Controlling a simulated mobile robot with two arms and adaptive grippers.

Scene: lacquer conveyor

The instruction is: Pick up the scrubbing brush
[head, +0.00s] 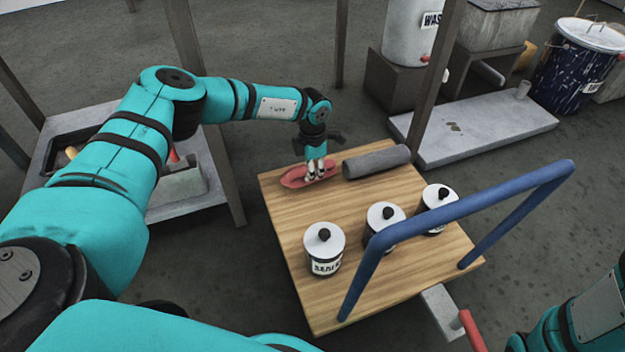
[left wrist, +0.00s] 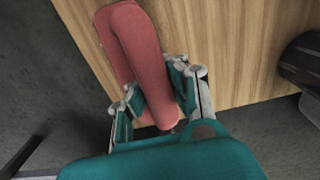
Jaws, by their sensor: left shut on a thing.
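The scrubbing brush (head: 294,179) is a red, rounded, elongated thing at the far left corner of a wooden cart deck (head: 390,276). My left gripper (head: 315,174) reaches down over it from above and is shut on it. In the left wrist view the brush (left wrist: 133,45) runs up the picture between the fingers of my left gripper (left wrist: 158,100), with the wood close beneath. I cannot tell whether the brush touches the deck. My right gripper is out of view; only part of my right arm shows at the lower right.
A grey roll (head: 377,162) lies close to the right of the brush. Three white-lidded jars (head: 324,250) stand towards the front of the deck. A blue handle bar (head: 470,205) rises over the cart's right side. A low table (head: 215,200) with trays stands at left.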

